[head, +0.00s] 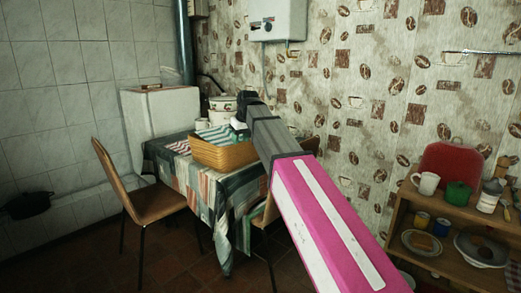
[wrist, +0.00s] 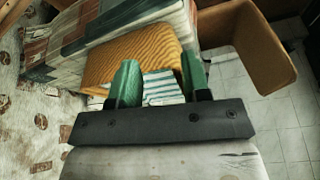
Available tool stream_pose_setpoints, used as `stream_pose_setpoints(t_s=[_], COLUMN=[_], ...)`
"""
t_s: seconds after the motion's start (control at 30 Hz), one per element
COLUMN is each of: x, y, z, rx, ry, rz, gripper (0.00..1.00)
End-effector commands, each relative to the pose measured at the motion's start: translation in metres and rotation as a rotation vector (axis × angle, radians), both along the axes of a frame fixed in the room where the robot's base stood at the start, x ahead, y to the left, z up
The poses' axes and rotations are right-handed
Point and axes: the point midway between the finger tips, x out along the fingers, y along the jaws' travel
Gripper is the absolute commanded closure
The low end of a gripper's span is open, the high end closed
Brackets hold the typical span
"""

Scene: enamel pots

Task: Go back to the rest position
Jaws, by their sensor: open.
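My gripper (head: 239,124) is at the end of my outstretched pink and grey arm, over the right side of the table in the head view. In the wrist view my gripper (wrist: 160,68) shows two green fingers spread apart, with nothing held between them. A wicker basket (head: 222,156) with a green-and-white striped cloth (head: 214,135) stands on the table beside and below the gripper. The wrist view shows the basket (wrist: 130,58) beyond the fingers, and the striped cloth (wrist: 162,88) between them. My arm hides part of the table's right side.
The table (head: 225,210) has a patchwork cloth. A brown chair (head: 150,204) stands at its left, and another is partly hidden by my arm. White pots (head: 221,104) stand behind the basket. A wooden shelf (head: 455,262) with crockery is at right. Floor is open at front left.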

Motion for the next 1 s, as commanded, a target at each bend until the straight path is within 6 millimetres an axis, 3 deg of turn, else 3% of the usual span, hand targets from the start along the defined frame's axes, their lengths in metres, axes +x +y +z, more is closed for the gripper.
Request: stream_pose_setpoints(t_s=[0.27,0.47,0.77,1.0], x=[-0.011,-0.033,-0.083,-0.139], y=[-0.044,-0.093,-0.165,-0.216], z=[-0.075,-0.155,-0.263,-0.337], rx=[-0.018,-0.036,-0.066,-0.089], ry=[0.049,0.104,0.186,0.25], rz=[-0.086,-0.184,-0.334,-0.448], gripper=[0.57,0.57,0.57,0.57])
